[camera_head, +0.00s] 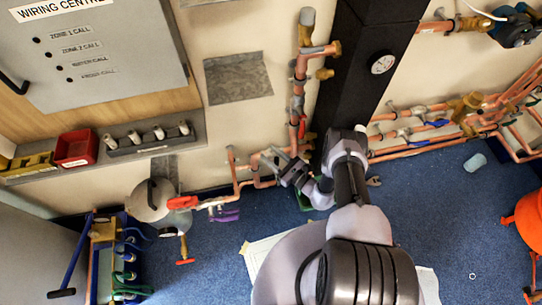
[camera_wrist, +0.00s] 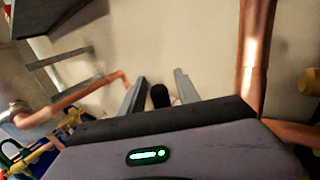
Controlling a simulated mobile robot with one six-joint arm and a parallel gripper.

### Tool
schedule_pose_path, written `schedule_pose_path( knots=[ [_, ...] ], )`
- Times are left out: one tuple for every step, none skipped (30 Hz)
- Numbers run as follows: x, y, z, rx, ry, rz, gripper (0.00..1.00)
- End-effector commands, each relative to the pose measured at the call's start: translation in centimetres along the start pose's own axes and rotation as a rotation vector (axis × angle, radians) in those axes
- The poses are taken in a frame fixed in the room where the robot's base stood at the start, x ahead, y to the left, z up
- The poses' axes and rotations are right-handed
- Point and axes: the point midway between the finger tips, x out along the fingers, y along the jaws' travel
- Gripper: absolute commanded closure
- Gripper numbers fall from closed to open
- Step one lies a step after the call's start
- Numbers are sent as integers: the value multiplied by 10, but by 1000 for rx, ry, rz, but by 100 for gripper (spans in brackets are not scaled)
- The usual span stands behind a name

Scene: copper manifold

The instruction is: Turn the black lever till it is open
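My gripper (camera_head: 280,163) is at the copper pipework left of the black column in the head view. In the wrist view its two grey fingers (camera_wrist: 160,88) are apart. A black rounded end, which looks like the black lever (camera_wrist: 160,96), shows between them, with a small gap visible on each side. I cannot tell if either finger touches it. The lever's pivot and valve body are hidden behind my gripper's body in the wrist view. In the head view I cannot make the lever out; my gripper and wrist cover that spot.
A vertical copper pipe (camera_wrist: 254,60) stands close right of the fingers. A red lever (camera_head: 302,127) is on the pipe above. Another red handle (camera_head: 182,203) and a purple one (camera_head: 226,215) are to the left. The black column (camera_head: 362,75) rises close behind my arm.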

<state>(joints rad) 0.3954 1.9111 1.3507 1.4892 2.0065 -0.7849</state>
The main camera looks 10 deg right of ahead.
Motion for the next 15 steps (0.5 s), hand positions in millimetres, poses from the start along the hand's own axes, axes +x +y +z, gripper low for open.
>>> schedule_pose_path(
  knots=[
    [1, 0, 0, 0, 0, 0, 61],
    [2, 0, 0, 0, 0, 0, 61],
    [2, 0, 0, 0, 0, 0, 61],
    [2, 0, 1, 0, 0, 0, 61],
    [1, 0, 1, 0, 0, 0, 61],
    [1, 0, 1, 0, 0, 0, 61],
    [1, 0, 1, 0, 0, 0, 61],
    [1, 0, 1, 0, 0, 0, 65],
    [1, 0, 1, 0, 0, 0, 73],
    [1, 0, 1, 0, 0, 0, 79],
    [1, 0, 1, 0, 0, 0, 85],
    [1, 0, 1, 0, 0, 0, 93],
    [1, 0, 0, 0, 0, 0, 99],
    [1, 0, 0, 0, 0, 0, 100],
    [1, 0, 0, 0, 0, 0, 100]
  ],
)
